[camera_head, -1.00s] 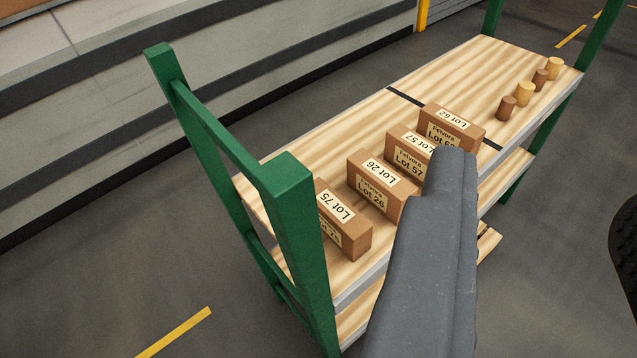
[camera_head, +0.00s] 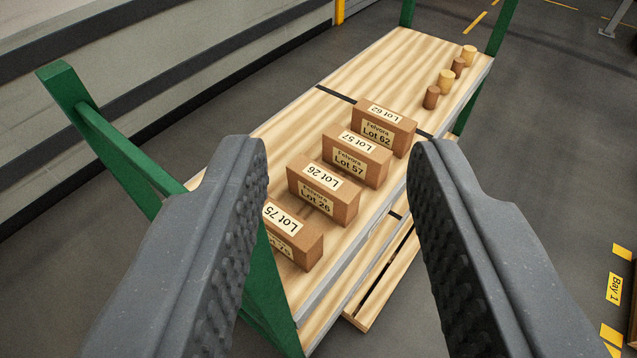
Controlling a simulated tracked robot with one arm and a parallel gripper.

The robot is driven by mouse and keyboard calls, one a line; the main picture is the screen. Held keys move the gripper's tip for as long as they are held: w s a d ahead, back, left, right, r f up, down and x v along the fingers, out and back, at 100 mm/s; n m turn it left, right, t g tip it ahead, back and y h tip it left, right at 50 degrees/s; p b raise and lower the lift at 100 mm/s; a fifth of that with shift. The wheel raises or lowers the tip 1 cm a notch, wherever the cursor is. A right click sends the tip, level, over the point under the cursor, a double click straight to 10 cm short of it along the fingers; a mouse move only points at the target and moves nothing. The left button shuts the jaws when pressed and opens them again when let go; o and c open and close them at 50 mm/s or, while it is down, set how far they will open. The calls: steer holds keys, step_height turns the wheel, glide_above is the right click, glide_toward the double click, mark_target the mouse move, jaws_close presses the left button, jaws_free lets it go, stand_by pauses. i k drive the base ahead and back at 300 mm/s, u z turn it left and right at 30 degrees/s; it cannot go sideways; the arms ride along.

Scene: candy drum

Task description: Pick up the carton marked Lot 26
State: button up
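The carton marked Lot 26 (camera_head: 323,190) is a brown box with cream labels on its top and front. It stands on the wooden top shelf (camera_head: 375,80), between the Lot 75 carton (camera_head: 292,237) and the Lot 57 carton (camera_head: 356,156). The Lot 62 carton (camera_head: 384,127) stands farther back in the row. My gripper (camera_head: 335,150) is open and empty, with one finger at each side of the picture. It is in front of the shelf, apart from the cartons. The left finger hides part of the Lot 75 carton.
Green posts (camera_head: 110,145) frame the shelf, and the near one rises close to my left finger. Several small brown and yellow cylinders (camera_head: 446,79) stand at the shelf's far end. A lower wooden shelf (camera_head: 385,268) juts out below. A yellow Bay 1 marking (camera_head: 614,288) lies at right.

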mark_target(333, 196)
steer(key=i, duration=0.9)
steer(key=z, duration=0.05)
